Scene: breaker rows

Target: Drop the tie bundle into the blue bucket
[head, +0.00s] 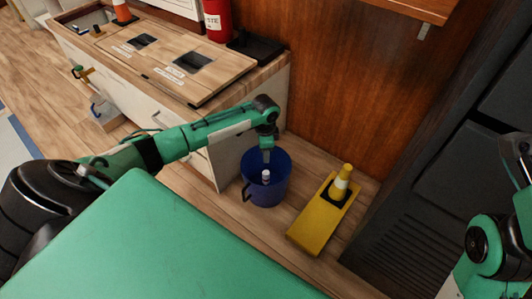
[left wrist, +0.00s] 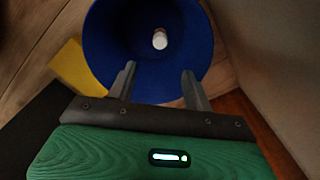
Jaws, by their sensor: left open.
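The blue bucket (head: 272,197) stands on the floor beside the end of the wooden-topped cabinet. A small pale bundle (head: 266,176), which looks like the tie bundle, is inside it. In the left wrist view the bundle (left wrist: 160,40) lies deep in the bucket (left wrist: 105,45), apart from my fingers. My left gripper (head: 267,159) points down over the bucket. Its two fingers (left wrist: 160,84) are spread with nothing between them. My right arm shows at the right edge, but its gripper is not in view.
A yellow block (head: 312,232) with a yellow and white cone (head: 341,183) stands right of the bucket. The cabinet (head: 230,160) is close on the left, and a dark louvred unit (head: 430,200) is on the right. A red cylinder (head: 217,20) stands on the counter.

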